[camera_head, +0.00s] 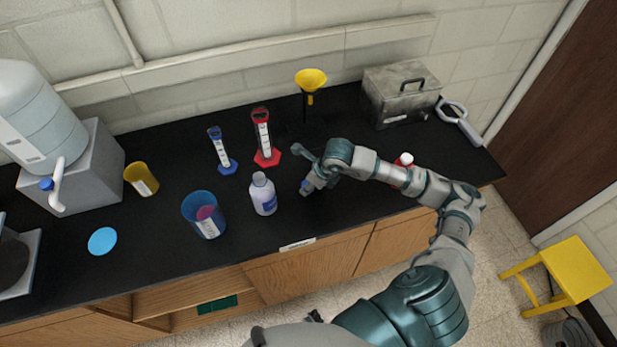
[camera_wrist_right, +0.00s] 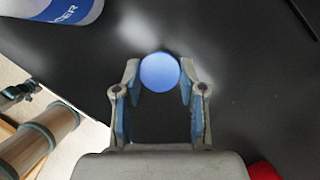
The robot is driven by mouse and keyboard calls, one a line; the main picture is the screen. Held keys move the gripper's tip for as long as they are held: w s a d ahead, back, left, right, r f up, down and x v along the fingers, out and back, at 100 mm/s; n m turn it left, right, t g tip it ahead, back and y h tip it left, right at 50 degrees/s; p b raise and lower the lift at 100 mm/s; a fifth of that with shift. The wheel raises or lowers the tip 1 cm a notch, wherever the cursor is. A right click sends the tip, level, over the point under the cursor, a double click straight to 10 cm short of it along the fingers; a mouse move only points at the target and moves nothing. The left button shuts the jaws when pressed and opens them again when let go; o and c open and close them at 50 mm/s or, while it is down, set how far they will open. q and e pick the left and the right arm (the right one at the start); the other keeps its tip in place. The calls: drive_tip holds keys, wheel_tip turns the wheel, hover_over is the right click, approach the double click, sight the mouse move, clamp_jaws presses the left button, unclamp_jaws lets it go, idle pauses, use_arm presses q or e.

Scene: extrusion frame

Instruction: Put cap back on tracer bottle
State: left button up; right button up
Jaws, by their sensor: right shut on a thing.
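The tracer bottle (camera_head: 263,195) stands upright on the black bench, white with a blue-purple label and no cap visible on its top. Part of its body and label also shows at the upper left of the right wrist view (camera_wrist_right: 65,12). My right gripper (camera_head: 306,187) is just right of the bottle, low over the bench and apart from it. In the right wrist view the right gripper (camera_wrist_right: 158,78) is shut on a round blue cap (camera_wrist_right: 160,72), held between its fingertips. I cannot make out my left gripper in either view.
A blue cup (camera_head: 203,214) stands left of the bottle. Blue (camera_head: 222,151) and red (camera_head: 264,138) cylinders stand behind it. A red-labelled bottle (camera_head: 402,172) is partly hidden by my right arm. The bench's front edge is close; bench in front of the bottle is clear.

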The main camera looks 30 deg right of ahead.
drive_tip(key=s+a, duration=0.1)
drive_tip(key=s, duration=0.1)
drive_tip(key=s+a+b, duration=0.1)
drive_tip(key=s, duration=0.2)
drive_tip(key=s+a, duration=0.1)
drive_tip(key=s, duration=0.2)
drive_tip(key=shift+s+a+r+b, duration=0.2)
drive_tip(key=shift+r+b, duration=0.1)
drive_tip(key=shift+b, duration=0.1)
drive_tip(key=shift+s+a+r+p, duration=0.15)
drive_tip(key=shift+s+p, duration=0.2)
drive_tip(key=shift+s, duration=0.1)
drive_tip(key=shift+s+a+r+p, duration=0.15)
drive_tip(key=shift+s+p, duration=0.15)
drive_tip(key=shift+s, duration=0.15)
drive_tip(key=shift+s+d, duration=0.1)
drive_tip(key=shift+s, duration=0.25)
use_arm(q)
drive_tip(key=shift+s+a+f, duration=0.1)
drive_tip(key=shift+a+f, duration=0.2)
drive_tip(key=shift+f, duration=0.15)
use_arm(e)
drive_tip(key=shift+f, duration=0.1)
use_arm(q)
drive_tip(key=shift+a, duration=0.1)
use_arm(e)
drive_tip(key=shift+a, duration=0.2)
